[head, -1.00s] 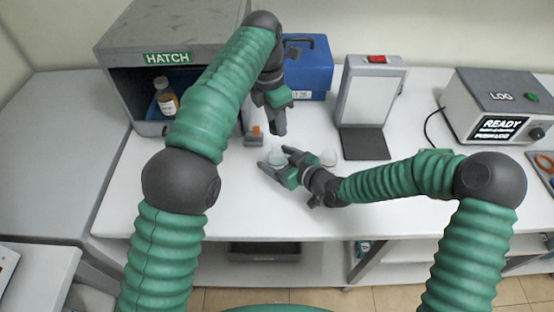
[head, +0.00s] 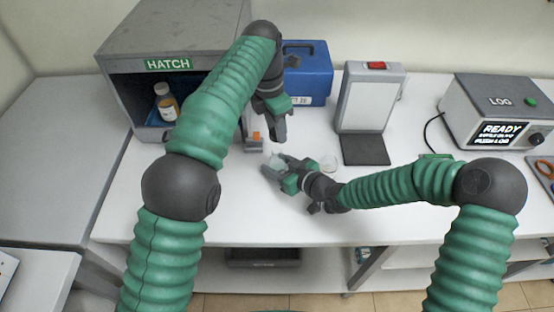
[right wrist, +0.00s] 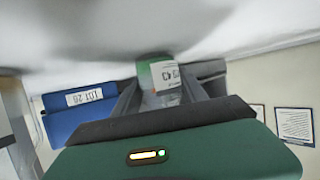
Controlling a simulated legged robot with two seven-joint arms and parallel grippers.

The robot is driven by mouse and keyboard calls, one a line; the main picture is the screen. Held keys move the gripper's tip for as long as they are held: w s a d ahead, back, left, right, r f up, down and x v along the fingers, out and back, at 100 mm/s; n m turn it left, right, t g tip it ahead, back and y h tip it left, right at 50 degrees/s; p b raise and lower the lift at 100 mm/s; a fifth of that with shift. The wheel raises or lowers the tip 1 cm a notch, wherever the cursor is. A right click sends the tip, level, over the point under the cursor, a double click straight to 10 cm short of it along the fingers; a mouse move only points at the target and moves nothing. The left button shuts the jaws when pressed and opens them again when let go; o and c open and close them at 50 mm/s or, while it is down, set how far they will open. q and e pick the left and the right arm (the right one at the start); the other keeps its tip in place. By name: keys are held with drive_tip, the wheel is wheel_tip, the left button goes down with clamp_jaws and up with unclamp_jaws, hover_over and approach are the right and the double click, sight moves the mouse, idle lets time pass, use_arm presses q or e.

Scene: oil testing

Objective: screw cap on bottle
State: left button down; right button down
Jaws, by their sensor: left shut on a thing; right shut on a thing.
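The bottle (head: 277,160) is small and pale in the head view, at the middle of the white table. My right gripper (head: 276,169) is shut around it from the right. In the right wrist view the bottle (right wrist: 163,80) is between the fingers, with a green and white label reading 43. My left gripper (head: 279,136) points down just behind and above the bottle, its fingers shut. The cap cannot be made out; the left fingers hide what they hold.
The grey hatch box (head: 170,40) holds an amber bottle (head: 166,102). A blue case (head: 306,72) and a white panel device (head: 371,100) stand behind.

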use_arm(q)
hover_over(277, 152)
drive_tip(key=shift+a+f, duration=0.1)
drive_tip(key=shift+f, duration=2.1)
drive_tip(key=shift+f, duration=0.9)
drive_tip(key=shift+f, duration=0.55)
